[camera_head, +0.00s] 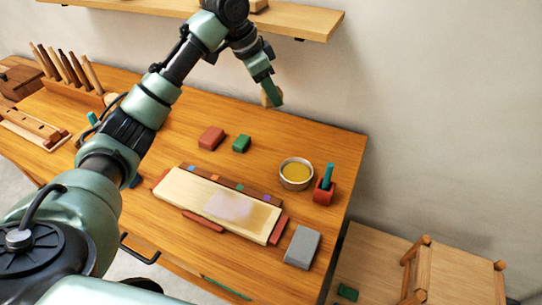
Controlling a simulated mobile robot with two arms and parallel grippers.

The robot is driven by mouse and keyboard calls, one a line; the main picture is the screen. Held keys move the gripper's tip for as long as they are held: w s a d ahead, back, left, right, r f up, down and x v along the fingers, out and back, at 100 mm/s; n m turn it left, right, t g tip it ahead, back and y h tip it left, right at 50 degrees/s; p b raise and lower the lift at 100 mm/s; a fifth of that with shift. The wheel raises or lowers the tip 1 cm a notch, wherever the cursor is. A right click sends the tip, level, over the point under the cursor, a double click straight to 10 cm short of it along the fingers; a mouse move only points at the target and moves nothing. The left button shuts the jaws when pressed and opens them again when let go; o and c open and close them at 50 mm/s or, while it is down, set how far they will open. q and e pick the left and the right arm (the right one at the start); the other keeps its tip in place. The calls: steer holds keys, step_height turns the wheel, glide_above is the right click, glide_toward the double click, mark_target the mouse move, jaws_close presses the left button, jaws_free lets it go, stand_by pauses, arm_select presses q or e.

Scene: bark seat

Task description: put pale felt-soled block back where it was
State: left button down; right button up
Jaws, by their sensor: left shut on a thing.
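My left gripper (271,91) is high in the picture, in front of the wall and near the table's back edge. It is shut on a small tan block (265,98), which is mostly hidden by a finger. This looks like the pale block, but its felt sole cannot be made out. The gripper points downward, and I cannot tell its exact height above the table. My right gripper is not in view.
The wooden table (330,150) bears a red block (211,138), a green block (241,144), a round tin (296,174), a red holder (324,192), a pale board (185,190) and a grey block (302,247). A wall shelf (300,21) hangs above. The back right tabletop is clear.

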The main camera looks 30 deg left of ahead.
arm_select(q)
step_height(320, 180, down, 20)
steer(key=shift+a+r+p, duration=0.15)
steer(key=shift+r+p, duration=0.1)
steer(key=shift+p, duration=0.8)
steer(key=shift+f, duration=0.1)
steer(key=c, duration=0.9)
jaws_free()
steer(key=b+v, duration=0.1)
steer(key=v, duration=1.1)
